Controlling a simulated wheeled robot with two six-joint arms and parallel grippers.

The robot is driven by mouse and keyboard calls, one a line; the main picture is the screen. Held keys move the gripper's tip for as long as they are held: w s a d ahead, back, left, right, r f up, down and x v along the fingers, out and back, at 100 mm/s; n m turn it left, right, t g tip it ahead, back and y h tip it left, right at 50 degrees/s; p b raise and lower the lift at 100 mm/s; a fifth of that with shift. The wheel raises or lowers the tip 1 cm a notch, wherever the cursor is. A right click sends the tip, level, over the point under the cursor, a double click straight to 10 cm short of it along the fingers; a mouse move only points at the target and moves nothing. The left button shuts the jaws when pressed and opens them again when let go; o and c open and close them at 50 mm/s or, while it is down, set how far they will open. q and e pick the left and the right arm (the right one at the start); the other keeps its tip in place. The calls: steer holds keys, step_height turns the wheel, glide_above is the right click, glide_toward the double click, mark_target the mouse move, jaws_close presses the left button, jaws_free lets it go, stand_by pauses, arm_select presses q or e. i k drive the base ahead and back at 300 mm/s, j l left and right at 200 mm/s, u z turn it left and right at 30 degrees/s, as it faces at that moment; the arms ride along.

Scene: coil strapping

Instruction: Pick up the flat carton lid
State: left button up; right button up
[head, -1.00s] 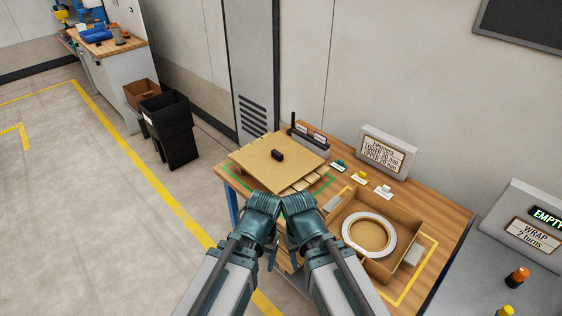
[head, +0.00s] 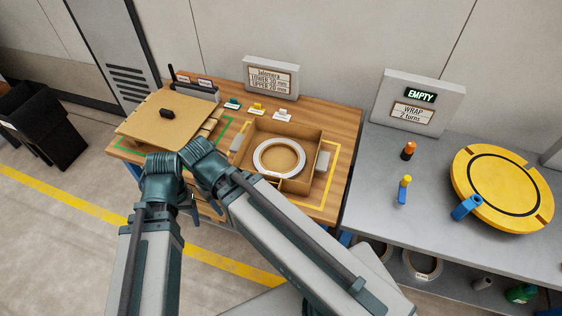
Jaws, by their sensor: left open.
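The flat carton lid (head: 150,125) is a thin tan board with a small black knob (head: 167,113) on top. It lies at the left end of the wooden table in the head view, over the green-marked area. My left gripper (head: 184,198) is open and empty, low in front of the table and on the near side of the lid, apart from it. Its fingers are mostly hidden by my own wrist. My right wrist is just to the right of the left one, and its gripper fingers are hidden behind the arm.
An open carton (head: 312,147) with a white ring (head: 258,158) in it stands right of the lid, in a yellow outline. A sign (head: 270,77) and small coloured pieces stand behind. A grey bench (head: 375,170) with a yellow turntable (head: 478,170) is at right.

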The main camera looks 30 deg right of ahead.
mark_target(167, 121)
steer(key=i+j+z, duration=0.1)
steer(key=z, duration=0.25)
steer(key=j+z, duration=0.2)
steer(key=z, duration=0.15)
steer(key=i+j+z, duration=0.1)
steer(key=z, duration=0.25)
steer(key=j+z, duration=0.4)
steer(key=j, duration=1.5)
